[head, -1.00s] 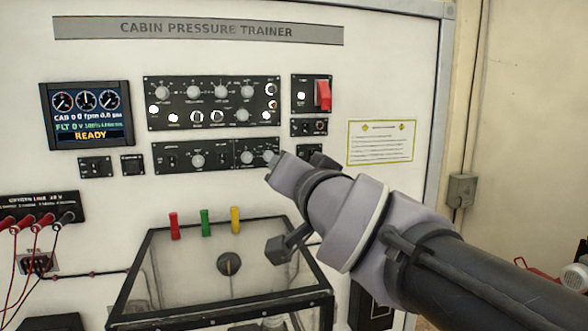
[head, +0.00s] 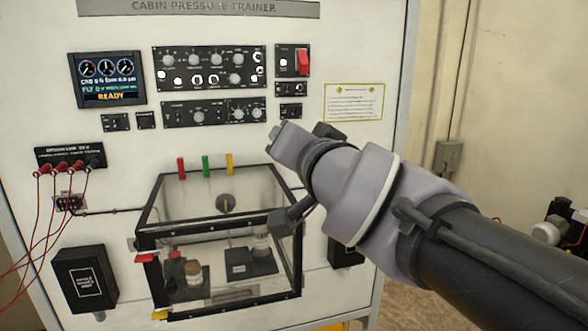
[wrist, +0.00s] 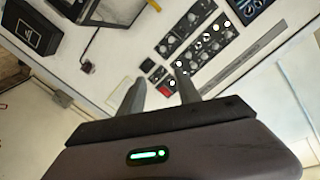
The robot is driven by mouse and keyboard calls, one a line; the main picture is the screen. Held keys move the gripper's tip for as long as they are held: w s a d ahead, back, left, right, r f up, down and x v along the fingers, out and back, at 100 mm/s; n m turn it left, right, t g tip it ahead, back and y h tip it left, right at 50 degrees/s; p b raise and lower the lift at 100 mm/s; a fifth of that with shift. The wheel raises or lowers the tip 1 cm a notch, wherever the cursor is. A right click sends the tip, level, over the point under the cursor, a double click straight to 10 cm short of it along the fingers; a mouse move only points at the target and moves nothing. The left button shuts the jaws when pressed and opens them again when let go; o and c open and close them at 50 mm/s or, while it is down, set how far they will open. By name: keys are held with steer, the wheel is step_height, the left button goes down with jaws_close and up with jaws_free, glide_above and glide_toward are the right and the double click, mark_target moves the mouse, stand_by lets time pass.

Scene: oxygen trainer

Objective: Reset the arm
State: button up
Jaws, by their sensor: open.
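My arm reaches in from the lower right in the head view, its wrist in front of the panel's right side. My gripper (wrist: 160,92) shows in the wrist view with its two dark fingers apart and nothing between them. The fingers point toward the white trainer panel (head: 120,185), with the black control modules (wrist: 195,50) beyond them. I cannot tell the exact gap to the panel, but no contact shows.
A clear box (head: 215,285) with a black frame holds small items below the controls. Red, green and yellow levers (head: 205,166) stand above it. A display (head: 107,79) reads READY. Red leads (head: 62,169) hang at the left. A grey wall box (head: 447,157) is at the right.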

steer(key=s+d+f+g+h+b, duration=0.1)
steer(key=s+d+f+g, duration=0.2)
steer(key=s+f, duration=0.5)
steer(key=s+d+f+g+h+b, duration=0.1)
steer(key=s+d+f+g+b, duration=0.1)
steer(key=s+f, duration=0.6)
steer(key=s+d+f+g+b, duration=0.1)
steer(key=s+d+f+g, duration=0.4)
steer(key=f, duration=1.3)
steer(key=s, duration=0.3)
steer(key=shift+f+m+g+h+b, duration=0.25)
steer(key=shift+m+g+h+b, duration=0.1)
steer(key=shift+m+g+h, duration=0.05)
steer(key=shift+d+r, duration=0.1)
steer(key=shift+r, duration=0.05)
